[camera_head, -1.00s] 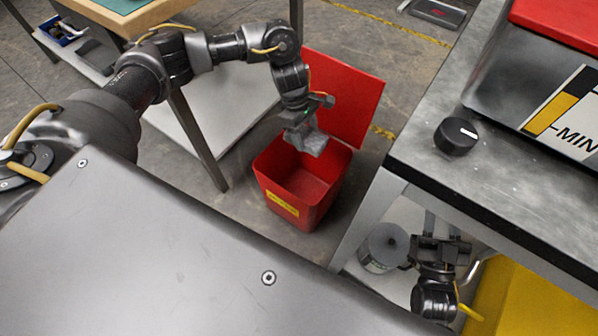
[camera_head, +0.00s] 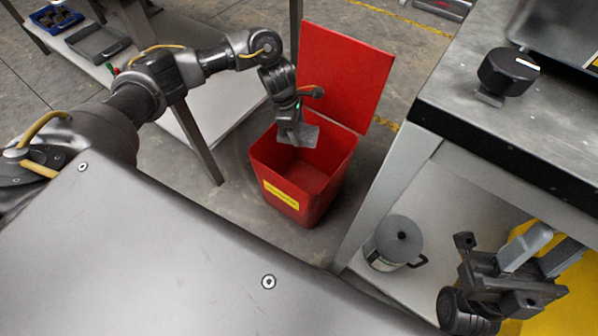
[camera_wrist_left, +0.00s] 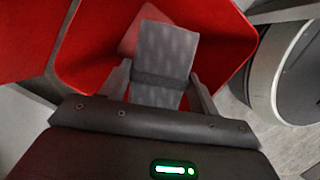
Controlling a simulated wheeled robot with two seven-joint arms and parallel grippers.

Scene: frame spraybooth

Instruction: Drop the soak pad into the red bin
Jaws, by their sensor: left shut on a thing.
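The soak pad (camera_head: 305,135) is a grey, textured flat piece. My left gripper (camera_head: 291,128) is shut on its near end and holds it over the mouth of the red bin (camera_head: 325,196). In the left wrist view the pad (camera_wrist_left: 166,52) sits between the two fingers (camera_wrist_left: 158,88), with the bin's red walls (camera_wrist_left: 88,45) around it. The bin stands on the floor with its red lid (camera_head: 345,75) up at the back and a yellow label on its front. My right gripper (camera_head: 541,252) is at the lower right, fingers apart and nothing seen between them.
A grey bench with a black knob (camera_head: 508,72) stands right of the bin. On its lower shelf are a lidded metal pot (camera_head: 398,241) and a yellow thing (camera_head: 535,322) near my right gripper. A table leg (camera_head: 197,145) and shelf stand left of the bin.

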